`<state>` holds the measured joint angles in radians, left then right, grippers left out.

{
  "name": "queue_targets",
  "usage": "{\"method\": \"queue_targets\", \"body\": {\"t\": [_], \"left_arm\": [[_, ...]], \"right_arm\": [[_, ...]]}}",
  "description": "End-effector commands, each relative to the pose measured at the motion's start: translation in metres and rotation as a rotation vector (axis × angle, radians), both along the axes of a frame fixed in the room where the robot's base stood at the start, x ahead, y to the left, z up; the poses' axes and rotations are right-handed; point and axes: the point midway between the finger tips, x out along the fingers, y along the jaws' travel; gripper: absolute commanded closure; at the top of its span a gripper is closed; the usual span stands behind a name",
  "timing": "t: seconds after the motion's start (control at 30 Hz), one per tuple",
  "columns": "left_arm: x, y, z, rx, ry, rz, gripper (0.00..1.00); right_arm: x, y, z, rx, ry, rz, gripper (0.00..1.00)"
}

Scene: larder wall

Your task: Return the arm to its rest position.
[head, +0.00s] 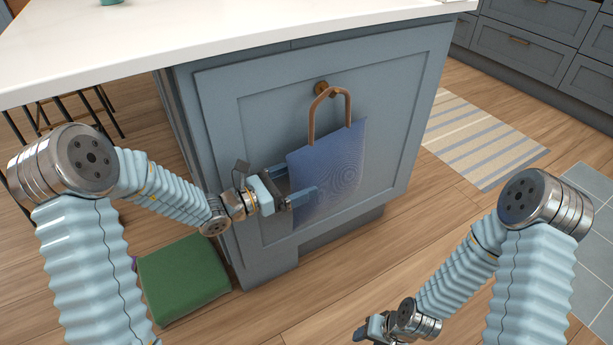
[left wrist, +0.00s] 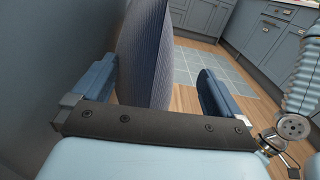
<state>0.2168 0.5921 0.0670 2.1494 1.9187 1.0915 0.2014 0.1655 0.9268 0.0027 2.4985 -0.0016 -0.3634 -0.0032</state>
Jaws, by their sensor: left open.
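A blue fabric bag (head: 338,165) with a brown loop handle (head: 330,108) hangs from a round brown hook (head: 321,88) on the end panel of the island. My left gripper (head: 300,181) is open at the bag's left edge. One finger lies in front of the bag; the other is partly hidden behind it. In the left wrist view the bag (left wrist: 146,50) stands between the spread fingers, closer to the left one. My right gripper (head: 374,328) is low at the bottom edge, away from the bag; its jaws are too small to read.
The island's white top (head: 200,35) overhangs above my left arm. A green cushion-like block (head: 184,278) lies on the floor at lower left. A striped rug (head: 480,140) and drawers (head: 540,45) are at the right. Wooden floor between is clear.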

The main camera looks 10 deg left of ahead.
Motion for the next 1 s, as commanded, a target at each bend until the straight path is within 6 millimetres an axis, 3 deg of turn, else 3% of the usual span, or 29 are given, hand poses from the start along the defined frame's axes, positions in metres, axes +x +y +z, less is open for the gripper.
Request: {"method": "queue_targets", "body": {"t": [0.2, 0.4, 0.6, 0.73, 0.87, 1.0], "left_arm": [[-0.032, 0.046, 0.001, 0.0, -0.001, 0.005, 0.0], [-0.053, 0.074, 0.001, -0.001, -0.005, 0.002, 0.0], [-0.061, 0.084, 0.001, -0.001, -0.005, 0.0, 0.0], [-0.066, 0.077, -0.008, 0.029, 0.013, -0.033, 0.0], [-0.097, 0.048, -0.054, 0.183, 0.083, -0.189, 0.0], [-0.172, 0.02, -0.137, 0.521, 0.122, -0.527, 0.0]], "right_arm": [[0.0, 0.0, 0.0, 0.0, 0.0, 0.0, 0.47], [0.0, 0.0, 0.0, 0.0, 0.0, 0.0, 0.47], [0.0, 0.0, 0.0, 0.0, 0.0, 0.0, 0.47], [0.0, 0.0, 0.001, 0.0, 0.0, 0.0, 0.47], [0.0, 0.001, 0.004, 0.001, 0.0, 0.001, 0.47], [-0.001, 0.002, 0.009, 0.003, 0.001, 0.004, 0.47]]}}
